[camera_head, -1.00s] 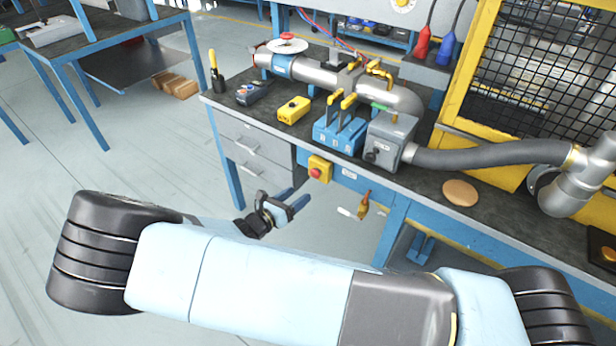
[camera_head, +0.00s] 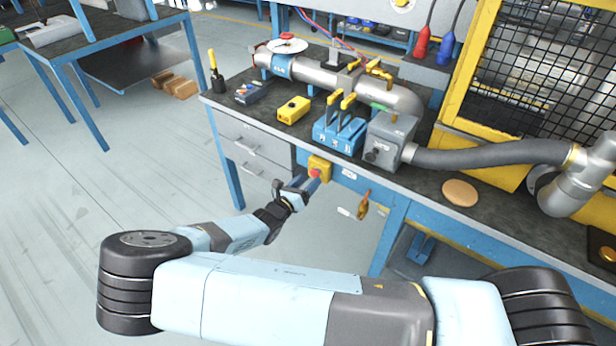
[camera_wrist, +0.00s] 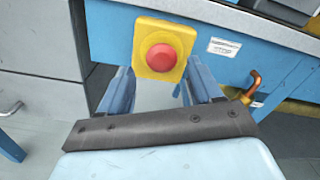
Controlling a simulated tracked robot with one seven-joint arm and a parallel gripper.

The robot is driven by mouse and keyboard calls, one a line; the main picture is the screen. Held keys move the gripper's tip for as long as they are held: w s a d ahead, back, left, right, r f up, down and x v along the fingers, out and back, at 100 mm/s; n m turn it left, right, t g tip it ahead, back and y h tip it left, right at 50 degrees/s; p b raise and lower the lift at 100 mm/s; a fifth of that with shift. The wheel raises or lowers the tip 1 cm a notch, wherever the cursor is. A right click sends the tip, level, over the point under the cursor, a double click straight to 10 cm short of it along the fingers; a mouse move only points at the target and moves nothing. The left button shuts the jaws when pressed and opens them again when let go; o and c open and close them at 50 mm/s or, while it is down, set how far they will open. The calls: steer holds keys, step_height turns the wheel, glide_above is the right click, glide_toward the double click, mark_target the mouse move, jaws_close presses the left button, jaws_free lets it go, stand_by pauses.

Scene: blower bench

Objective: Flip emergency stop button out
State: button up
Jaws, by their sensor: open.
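The emergency stop button is a red round knob (camera_wrist: 161,57) on a yellow box (camera_wrist: 152,28) fixed to the blue front rail of the bench. In the head view the yellow box (camera_head: 320,163) sits below the bench top, left of the middle. My gripper (camera_head: 312,184) is right in front of it, fingers pointing at the box. In the wrist view the two blue fingers of my gripper (camera_wrist: 158,88) are apart, one to each side below the red knob, with nothing between them. I cannot tell whether a finger touches the box.
A brass-coloured handle (camera_head: 364,204) hangs right of the button box. Grey drawers (camera_head: 250,150) are to the left. On the bench top stand a blue lever block (camera_head: 338,135), a yellow button box (camera_head: 294,110) and a grey box with a hose (camera_head: 480,156). The floor before the bench is clear.

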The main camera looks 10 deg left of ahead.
mark_target(313, 176)
steer(key=shift+x, duration=1.65)
steer(key=shift+c, duration=0.2)
steer(key=shift+a, duration=0.1)
jaws_close()
